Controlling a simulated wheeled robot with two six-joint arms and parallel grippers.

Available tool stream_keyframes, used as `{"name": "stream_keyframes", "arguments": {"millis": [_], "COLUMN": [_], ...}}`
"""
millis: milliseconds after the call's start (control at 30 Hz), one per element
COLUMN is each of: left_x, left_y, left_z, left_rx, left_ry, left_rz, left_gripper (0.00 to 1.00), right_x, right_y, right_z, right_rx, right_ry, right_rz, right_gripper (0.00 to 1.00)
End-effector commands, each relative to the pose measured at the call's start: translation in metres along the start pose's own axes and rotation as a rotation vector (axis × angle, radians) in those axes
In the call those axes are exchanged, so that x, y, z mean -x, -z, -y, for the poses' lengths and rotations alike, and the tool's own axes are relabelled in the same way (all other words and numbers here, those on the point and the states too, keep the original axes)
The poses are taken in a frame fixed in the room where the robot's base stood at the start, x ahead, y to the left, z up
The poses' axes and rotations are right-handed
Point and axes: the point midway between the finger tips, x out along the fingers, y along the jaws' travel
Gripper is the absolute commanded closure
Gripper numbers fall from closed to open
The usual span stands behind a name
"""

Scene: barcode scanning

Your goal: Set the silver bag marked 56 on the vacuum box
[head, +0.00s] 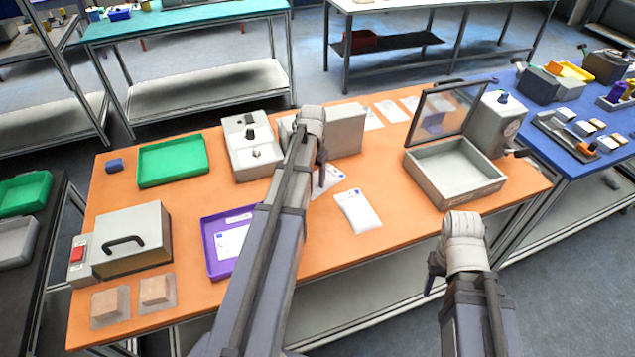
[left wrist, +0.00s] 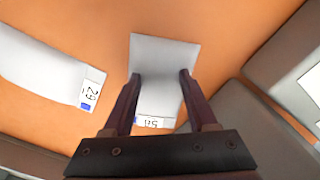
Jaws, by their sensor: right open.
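My left gripper (head: 321,184) hangs over a silver bag (head: 328,190) in the middle of the table, and its arm hides part of the bag. In the left wrist view the left gripper (left wrist: 161,74) is open, its fingertips over the silver bag (left wrist: 158,55). That bag's label is upside down and partly readable, with a 5 first; the second digit is unclear. The likely vacuum box (head: 455,170) is the grey open box with a raised clear lid and a gauge unit, at the table's right. My right gripper (head: 436,272) is open in front of the table, apart from everything.
Another silver bag (head: 358,211) lies beside the first, and several lie behind. A purple tray (head: 210,250) holds flat bags at the left arm. A green tray (head: 172,160), a handled box (head: 130,240) and grey machines (head: 250,145) stand leftward. Clear tabletop lies before the vacuum box.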

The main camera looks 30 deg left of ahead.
Motion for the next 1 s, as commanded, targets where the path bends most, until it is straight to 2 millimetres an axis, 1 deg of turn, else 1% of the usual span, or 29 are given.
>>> {"name": "stream_keyframes", "arguments": {"millis": [33,67,400,467,767,1000], "left_x": [0.0,0.0,0.0,0.0,0.0007,0.0078], "left_y": [0.0,0.0,0.0,0.0,0.0,0.0], "left_z": [0.0001,0.0,0.0,0.0,0.0,0.0], "left_rx": [0.0,0.0,0.0,0.0,0.0,0.0], "left_ry": [0.0,0.0,0.0,0.0,0.0,0.0], "left_rz": [0.0,0.0,0.0,0.0,0.0,0.0], "left_gripper": [0.52,0.55,0.94,1.0,1.0,1.0], "right_x": [0.0,0.0,0.0,0.0,0.0007,0.0078], "right_y": [0.0,0.0,0.0,0.0,0.0,-0.0005], "right_z": [0.0,0.0,0.0,0.0,-0.0001,-0.0007], "right_rx": [0.0,0.0,0.0,0.0,0.0,0.0], "right_ry": [0.0,0.0,0.0,0.0,0.0,0.0], "right_rz": [0.0,0.0,0.0,0.0,0.0,0.0], "right_gripper": [0.5,0.5,0.5,0.5,0.5,0.5]}}
